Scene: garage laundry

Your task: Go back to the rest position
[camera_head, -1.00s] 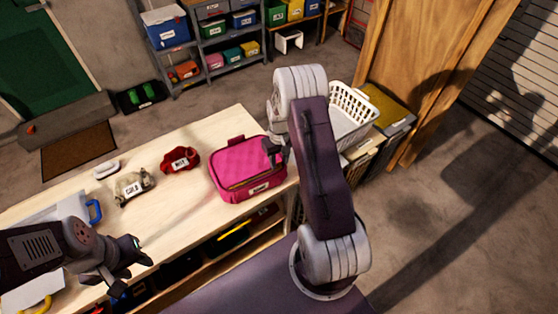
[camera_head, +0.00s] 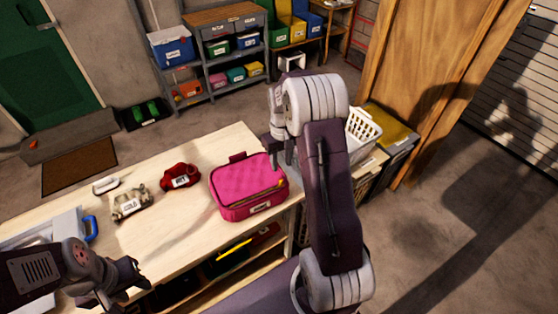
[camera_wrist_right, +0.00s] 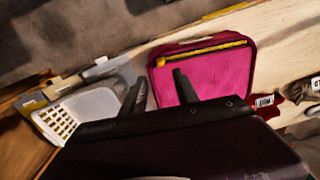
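My right gripper (camera_head: 283,158) hangs at the right back corner of a pink lunch bag (camera_head: 246,183) in the head view. In the right wrist view its two fingers (camera_wrist_right: 160,88) stand apart with nothing between them, and the pink bag (camera_wrist_right: 205,72) lies beyond them. The bag sits upright on the wooden table. My left gripper (camera_head: 138,275) is over the table's front edge at the lower left. Its fingers look parted and empty, though they show small.
A white basket (camera_head: 362,130) stands right of the table. Shelves (camera_head: 222,45) stand behind. The floor at right is clear.

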